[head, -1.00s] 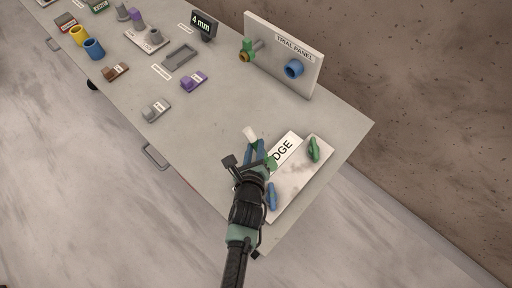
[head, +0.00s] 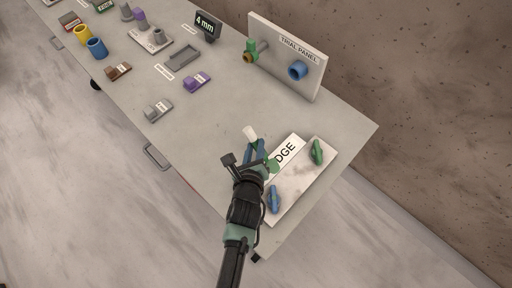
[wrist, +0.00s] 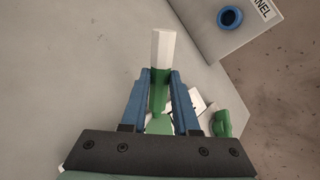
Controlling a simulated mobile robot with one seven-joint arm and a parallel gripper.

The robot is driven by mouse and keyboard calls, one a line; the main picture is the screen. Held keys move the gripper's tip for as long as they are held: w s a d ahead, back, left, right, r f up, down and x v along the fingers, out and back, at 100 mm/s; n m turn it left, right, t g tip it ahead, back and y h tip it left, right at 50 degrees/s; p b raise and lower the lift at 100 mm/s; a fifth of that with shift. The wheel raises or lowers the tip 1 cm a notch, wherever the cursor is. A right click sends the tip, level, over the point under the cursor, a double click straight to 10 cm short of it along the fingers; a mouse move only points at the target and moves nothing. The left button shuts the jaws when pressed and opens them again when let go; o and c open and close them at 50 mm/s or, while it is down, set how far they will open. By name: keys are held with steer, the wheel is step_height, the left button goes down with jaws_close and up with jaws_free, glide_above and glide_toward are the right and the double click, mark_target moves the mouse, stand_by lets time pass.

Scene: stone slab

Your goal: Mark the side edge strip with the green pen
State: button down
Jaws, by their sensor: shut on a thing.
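My gripper (head: 255,150) has its blue fingers shut on the green pen (wrist: 158,95). The pen's white end (head: 249,132) points away from my wrist, past the fingertips, and it also shows in the wrist view (wrist: 162,48). The pale stone slab (head: 300,187) lies at the table's near right end, right of my gripper. A white label strip (head: 286,149) reading "DGE" lies along its upper left side, its first part hidden by my gripper. I cannot tell from these views whether the pen touches anything. The side edge strip itself is not clearly visible.
A green clamp (head: 317,152) and a blue clamp (head: 273,199) sit on the slab. The trial panel (head: 285,57) stands upright behind, with a blue ring (head: 298,70). Purple (head: 196,82) and grey (head: 158,108) blocks lie farther left. The table between is clear.

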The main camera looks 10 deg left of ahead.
step_height(320, 180, up, 7)
steer(key=p, duration=0.5)
steer(key=shift+p, duration=0.35)
stand_by(0.5)
steer(key=s+d+f+b, duration=0.1)
steer(key=s+d+b, duration=0.4)
steer(key=s, duration=0.6)
steer(key=shift+s+f, duration=0.2)
steer(key=shift+s, duration=0.15)
